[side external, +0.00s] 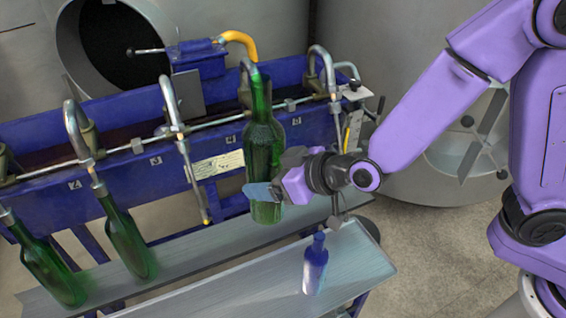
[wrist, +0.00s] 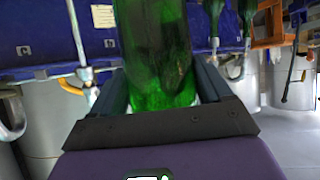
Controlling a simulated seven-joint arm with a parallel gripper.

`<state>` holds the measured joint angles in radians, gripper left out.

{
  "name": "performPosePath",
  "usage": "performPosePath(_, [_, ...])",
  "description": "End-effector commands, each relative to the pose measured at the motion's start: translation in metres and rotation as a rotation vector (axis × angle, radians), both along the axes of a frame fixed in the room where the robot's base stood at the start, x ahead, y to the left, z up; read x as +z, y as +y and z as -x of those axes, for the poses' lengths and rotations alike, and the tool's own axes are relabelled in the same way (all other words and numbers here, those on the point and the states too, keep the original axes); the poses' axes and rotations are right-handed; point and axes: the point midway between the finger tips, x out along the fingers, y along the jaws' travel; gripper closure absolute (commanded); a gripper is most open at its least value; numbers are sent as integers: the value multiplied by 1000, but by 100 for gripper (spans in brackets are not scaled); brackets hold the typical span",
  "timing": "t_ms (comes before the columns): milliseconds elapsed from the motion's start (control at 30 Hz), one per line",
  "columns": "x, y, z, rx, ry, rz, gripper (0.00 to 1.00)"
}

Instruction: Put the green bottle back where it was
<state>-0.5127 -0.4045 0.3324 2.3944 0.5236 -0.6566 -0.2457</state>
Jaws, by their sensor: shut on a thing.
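The green bottle (side external: 264,145) is upright in my gripper (side external: 272,190), in front of the blue filling rack. Its neck is close to a curved spout (side external: 248,66) near the tag 4; I cannot tell whether they touch. Its base is over the long grey shelf (side external: 205,250); contact with the shelf is unclear. In the wrist view the bottle (wrist: 158,50) stands between the two fingers of my gripper (wrist: 163,92), its top cut off by the frame.
Two other green bottles, the far-left one (side external: 48,262) and its neighbour (side external: 127,238), stand tilted under spouts. A small blue bottle (side external: 315,266) stands on the front tray (side external: 235,290). The blue rack (side external: 120,130) carries several spouts. A big steel tank (side external: 420,120) is behind.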

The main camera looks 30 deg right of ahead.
Motion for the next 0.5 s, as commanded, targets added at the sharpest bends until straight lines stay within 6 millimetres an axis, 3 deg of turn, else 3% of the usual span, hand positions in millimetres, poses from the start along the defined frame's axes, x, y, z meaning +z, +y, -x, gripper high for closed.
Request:
performPosePath(33, [3,7,2,8,-8,-7,100])
performPosePath(333, [-29,4,1,8,-7,-3,100])
performPosePath(500, [-57,4,1,6,-5,0,100])
